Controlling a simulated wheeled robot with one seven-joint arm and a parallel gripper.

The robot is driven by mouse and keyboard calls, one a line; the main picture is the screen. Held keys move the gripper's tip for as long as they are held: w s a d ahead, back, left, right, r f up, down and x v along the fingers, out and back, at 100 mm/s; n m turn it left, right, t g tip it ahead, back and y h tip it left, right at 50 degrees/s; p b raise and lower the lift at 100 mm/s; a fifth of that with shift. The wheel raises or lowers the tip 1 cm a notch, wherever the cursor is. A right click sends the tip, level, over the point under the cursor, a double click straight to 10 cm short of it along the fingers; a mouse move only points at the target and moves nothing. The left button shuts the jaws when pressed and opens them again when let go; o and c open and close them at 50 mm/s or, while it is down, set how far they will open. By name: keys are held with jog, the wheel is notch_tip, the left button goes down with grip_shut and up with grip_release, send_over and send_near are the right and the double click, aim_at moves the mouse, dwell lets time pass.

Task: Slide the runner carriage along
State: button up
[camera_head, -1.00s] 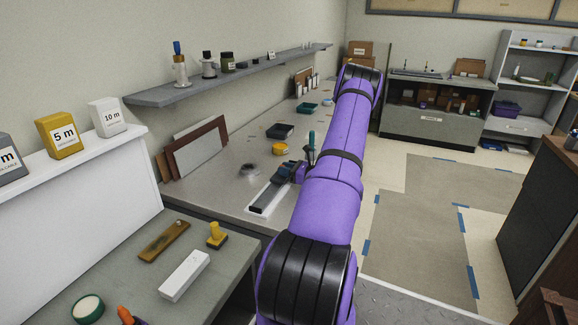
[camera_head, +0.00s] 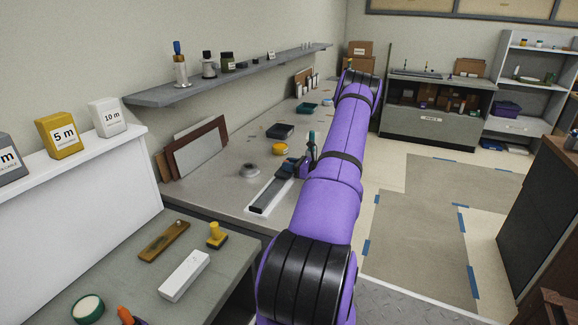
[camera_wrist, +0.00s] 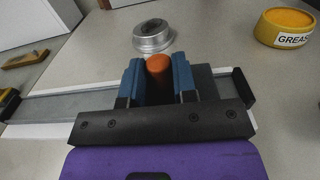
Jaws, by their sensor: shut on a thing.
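The runner rail (camera_head: 268,196) lies on the grey bench, a long, pale-edged track, partly hidden by my arm. In the wrist view the rail (camera_wrist: 58,106) runs across the picture, with a dark end block (camera_wrist: 243,88) at its right. The dark runner carriage (camera_wrist: 204,74) sits on the rail, mostly hidden behind my fingers, close to that end block; I cannot tell if they touch. Its orange knob (camera_wrist: 158,65) stands between my blue fingers. My gripper (camera_wrist: 159,78) is shut on this knob. In the head view my gripper (camera_head: 294,166) is at the rail's far end.
A metal ring-shaped part (camera_wrist: 152,37) sits just behind the rail. A yellow grease tin (camera_wrist: 284,27) stands beyond the right end. A dark tray (camera_head: 280,131) lies farther back. Leaning boards (camera_head: 196,148) stand against the wall.

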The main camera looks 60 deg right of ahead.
jog(key=shift+d, duration=0.15)
jog(key=shift+d, duration=0.95)
jog(key=o, duration=1)
jog(key=shift+c, duration=0.2)
jog(key=s, duration=0.7)
jog(key=s+d, duration=0.1)
jog(key=s, duration=0.2)
jog(key=shift+s, duration=0.35)
jog(key=shift+w, duration=0.1)
